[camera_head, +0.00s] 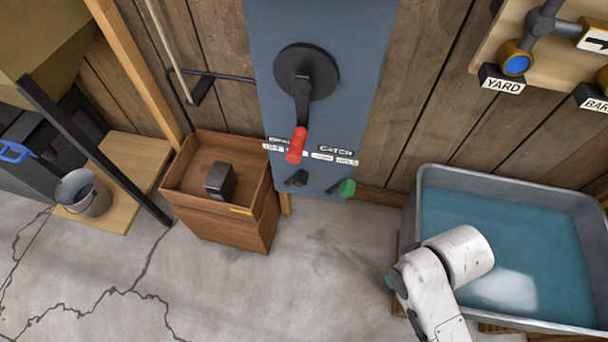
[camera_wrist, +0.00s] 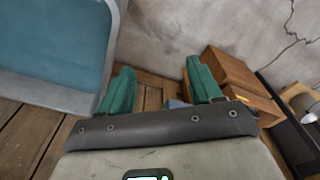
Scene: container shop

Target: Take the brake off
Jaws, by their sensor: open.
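A blue-grey panel (camera_head: 350,50) stands against the plank wall in the head view. On it a dark lever (camera_head: 302,98) hangs down from a round black hub, with a red grip (camera_head: 296,146) at its lower end. A label that seems to read BRAKE (camera_head: 279,143) sits left of the grip, and a CATCH label (camera_head: 315,147) right of it. A green handle (camera_head: 347,187) juts from the panel's lower right. My gripper is open and empty in the wrist view (camera_wrist: 159,66), with green fingers apart. In the head view my arm mostly hides it, low right, well away from the lever.
A blue-filled grey tub (camera_head: 412,205) is beside my arm. A wooden box (camera_head: 235,226) with a dark block stands left of the panel. A bucket (camera_head: 84,194) is farther left. A board with YARD-labelled fittings (camera_head: 540,60) hangs upper right. The middle floor is clear.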

